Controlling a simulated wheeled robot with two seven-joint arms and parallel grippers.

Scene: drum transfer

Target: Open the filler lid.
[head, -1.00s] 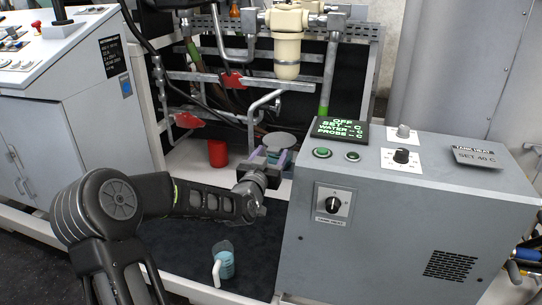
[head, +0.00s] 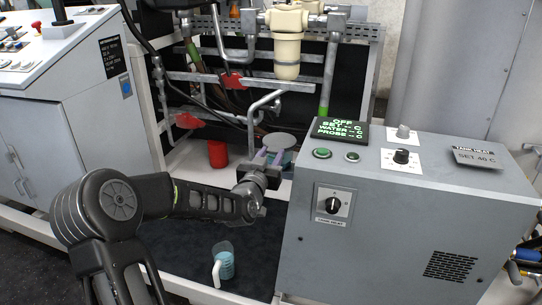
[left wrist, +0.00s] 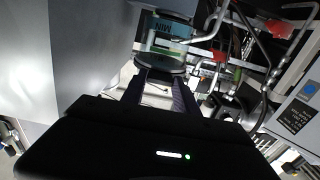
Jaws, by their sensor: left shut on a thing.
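The filler lid appears to be the grey round disc (head: 279,141) beside the grey heater cabinet in the head view. In the left wrist view a dark round disc (left wrist: 163,64) sits at my fingertips, below a part marked MIN (left wrist: 172,28). My left gripper (head: 267,159) is just in front of and below the disc, with its jaws shut on the lid's edge or a part of it. The fingers hide the exact contact. In the left wrist view my left gripper (left wrist: 160,80) points at the disc. My right gripper is not in view.
The grey heater cabinet (head: 400,220) stands close to the right of my left gripper. A red cup (head: 217,154) stands behind my arm. A jug with blue liquid (head: 224,263) stands on the dark floor in front. Pipes and a cream filter (head: 287,50) are behind.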

